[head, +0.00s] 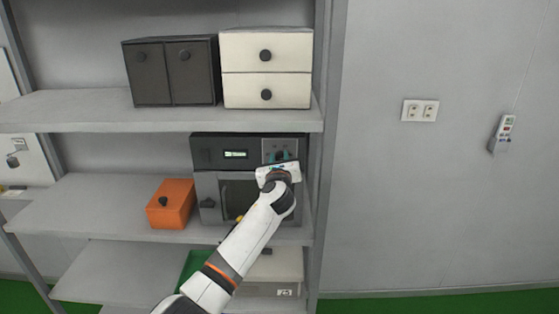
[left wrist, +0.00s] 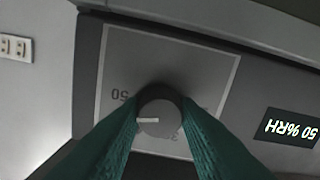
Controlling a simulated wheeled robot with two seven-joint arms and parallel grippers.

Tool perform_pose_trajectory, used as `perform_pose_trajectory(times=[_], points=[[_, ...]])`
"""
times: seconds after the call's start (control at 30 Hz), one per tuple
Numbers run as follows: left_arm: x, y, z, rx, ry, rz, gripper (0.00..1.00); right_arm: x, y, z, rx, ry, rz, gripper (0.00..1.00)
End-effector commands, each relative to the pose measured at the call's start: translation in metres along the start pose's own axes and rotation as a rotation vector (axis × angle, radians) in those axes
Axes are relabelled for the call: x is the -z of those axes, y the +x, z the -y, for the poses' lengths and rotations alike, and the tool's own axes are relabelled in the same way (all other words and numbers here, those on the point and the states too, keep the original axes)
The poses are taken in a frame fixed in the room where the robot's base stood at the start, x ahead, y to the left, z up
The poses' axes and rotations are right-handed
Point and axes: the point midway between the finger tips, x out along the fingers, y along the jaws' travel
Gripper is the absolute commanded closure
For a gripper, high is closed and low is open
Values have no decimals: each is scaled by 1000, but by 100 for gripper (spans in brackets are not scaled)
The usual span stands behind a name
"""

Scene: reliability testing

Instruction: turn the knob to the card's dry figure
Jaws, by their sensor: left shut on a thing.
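A dark grey cabinet (head: 215,143) with a door stands on the middle shelf. Its lit display (head: 235,154) also shows in the left wrist view (left wrist: 291,127), upside down, reading 50 %RH. A round grey knob (left wrist: 160,108) sits on a light square panel in the left wrist view. Its white mark points left in that view, a little below the printed 50; another number is partly hidden by a finger. My left gripper (head: 281,156) is shut on the knob, with green fingers (left wrist: 158,122) on both sides. I cannot pick out the card for certain. My right gripper is not in view.
An orange box (head: 176,204) stands left of the cabinet. Dark (head: 172,75) and cream (head: 266,88) drawer units are on the shelf above. Below, a pale box (head: 270,268) bears a small label. A handheld device (head: 502,134) hangs on the right wall.

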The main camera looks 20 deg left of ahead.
Motion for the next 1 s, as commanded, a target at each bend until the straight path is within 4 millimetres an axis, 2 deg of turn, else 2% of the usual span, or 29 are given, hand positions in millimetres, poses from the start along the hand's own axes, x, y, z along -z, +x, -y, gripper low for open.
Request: perform_pose_trajectory(times=[1.0], points=[[-5, 0, 3, 1, -967, 2, 94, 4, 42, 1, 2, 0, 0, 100]])
